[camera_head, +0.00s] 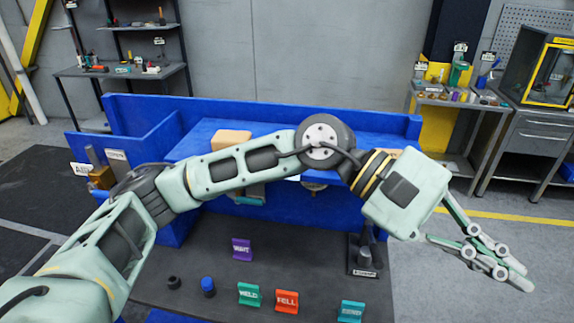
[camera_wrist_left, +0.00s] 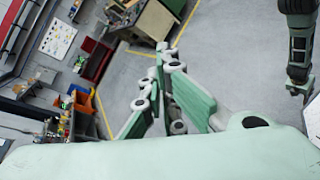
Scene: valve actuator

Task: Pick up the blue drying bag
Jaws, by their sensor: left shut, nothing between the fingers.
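My left arm crosses the head view from the lower left. Its gripper (camera_head: 526,279) is shut and empty, held over the grey floor to the right of the blue workbench. Its fingers also show close together in the left wrist view (camera_wrist_left: 160,75). A teal-blue tag-like piece (camera_head: 351,311) stands on the dark mat at the bottom of the head view, well left of and below the gripper; its label is too small to read. I cannot tell whether it is the blue drying bag. A limb that looks like my right arm shows in the left wrist view, its gripper (camera_wrist_left: 299,91) small at the right.
The blue workbench (camera_head: 270,106) lies behind my arm, which hides part of it. Purple (camera_head: 241,248), green (camera_head: 249,294) and red (camera_head: 287,301) tags and a blue-topped cylinder (camera_head: 208,286) stand on the dark mat. Side tables stand at back right. Floor around the gripper is clear.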

